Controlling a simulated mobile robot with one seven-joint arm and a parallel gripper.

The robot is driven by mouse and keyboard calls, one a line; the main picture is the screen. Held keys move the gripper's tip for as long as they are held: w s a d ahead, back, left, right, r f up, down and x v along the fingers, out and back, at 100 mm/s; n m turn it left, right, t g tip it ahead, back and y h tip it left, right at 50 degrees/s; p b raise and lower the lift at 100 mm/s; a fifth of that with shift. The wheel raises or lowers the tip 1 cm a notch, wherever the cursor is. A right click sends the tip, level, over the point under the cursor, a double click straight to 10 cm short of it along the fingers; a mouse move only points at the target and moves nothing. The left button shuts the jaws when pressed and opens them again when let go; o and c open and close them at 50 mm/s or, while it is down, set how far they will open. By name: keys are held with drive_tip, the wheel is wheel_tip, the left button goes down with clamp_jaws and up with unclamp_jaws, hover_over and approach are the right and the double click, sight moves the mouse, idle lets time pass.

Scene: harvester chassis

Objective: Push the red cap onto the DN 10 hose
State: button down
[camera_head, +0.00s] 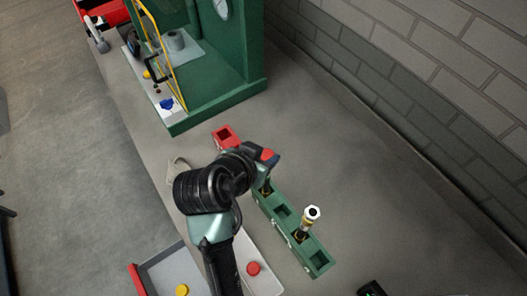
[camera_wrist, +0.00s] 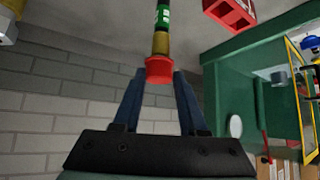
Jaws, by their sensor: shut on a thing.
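My gripper (camera_wrist: 159,90) is shut on a red cap (camera_wrist: 159,68), its two dark blue fingers on either side of it. In the wrist view the cap meets the brass end (camera_wrist: 161,43) of a hose with a green label (camera_wrist: 162,15); they look in line. How far the cap sits over the end cannot be told. In the head view the red cap (camera_head: 267,155) shows at my gripper (camera_head: 269,160), above a hose (camera_head: 266,188) standing in the green rack (camera_head: 318,262). My wrist hides part of that hose.
A second hose (camera_head: 308,222) with a pale hex end stands in the rack. A red block (camera_head: 226,138) is at the rack's far end. Another red cap (camera_head: 252,268) and a yellow cap (camera_head: 181,290) lie nearby. A green cabinet (camera_head: 250,85) stands behind; a brick wall (camera_head: 430,90) is right.

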drive_tip(key=shift+c, duration=1.8)
unclamp_jaws()
drive_tip(key=shift+r, duration=0.1)
drive_tip(key=b+v, duration=0.2)
drive_tip(key=v, duration=1.1)
